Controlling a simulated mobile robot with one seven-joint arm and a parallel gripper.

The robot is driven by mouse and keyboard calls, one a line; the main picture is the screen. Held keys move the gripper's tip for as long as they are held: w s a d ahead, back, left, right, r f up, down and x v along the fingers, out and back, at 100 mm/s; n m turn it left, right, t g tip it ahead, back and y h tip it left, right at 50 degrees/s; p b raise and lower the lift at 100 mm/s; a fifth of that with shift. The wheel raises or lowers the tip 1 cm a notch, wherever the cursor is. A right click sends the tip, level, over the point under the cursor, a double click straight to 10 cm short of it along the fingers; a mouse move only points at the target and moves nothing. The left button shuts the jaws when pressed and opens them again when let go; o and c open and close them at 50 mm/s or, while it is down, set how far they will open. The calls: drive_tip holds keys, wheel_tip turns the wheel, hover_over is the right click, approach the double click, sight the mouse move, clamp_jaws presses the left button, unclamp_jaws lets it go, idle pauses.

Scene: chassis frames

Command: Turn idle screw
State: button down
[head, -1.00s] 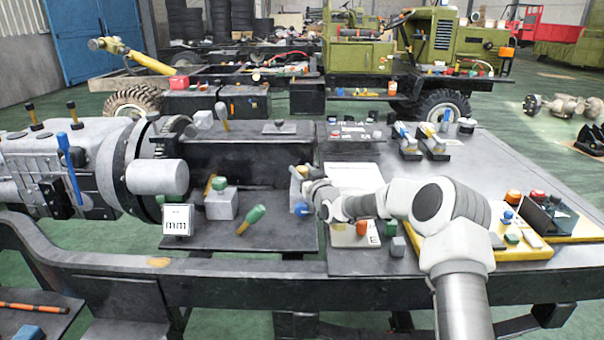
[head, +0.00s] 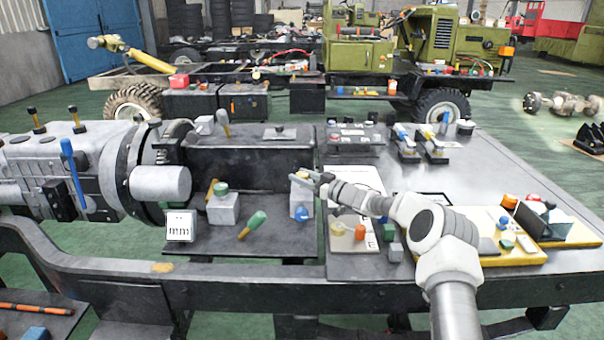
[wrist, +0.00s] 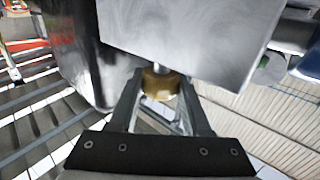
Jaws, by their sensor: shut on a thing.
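The idle screw looks like a brass-coloured knurled knob (wrist: 160,84) on a short stem, set in a light grey block (wrist: 190,35) in the wrist view. My gripper (wrist: 161,80) has one finger on each side of the knob and is shut on it. In the head view my gripper (head: 308,177) reaches from the right to the top of the small grey block (head: 301,197). A brass-yellow bit shows by the fingertips there. A blue knob (head: 301,213) sits low on the block's front.
A small gauge display (head: 180,226) stands by the large grey cylinder. Yellow and orange knobs sit on a pale plate below my arm.

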drive_tip(key=shift+n+g+y+b, duration=0.35)
drive_tip(key=shift+n+g+y, duration=0.5)
drive_tip(key=shift+g, duration=0.35)
drive_tip(key=shift+r, duration=0.1)
drive_tip(key=shift+c, duration=1.8)
unclamp_jaws()
drive_tip(key=p+v, duration=0.2)
drive_tip(key=v, duration=1)
drive_tip(key=shift+p, duration=0.3)
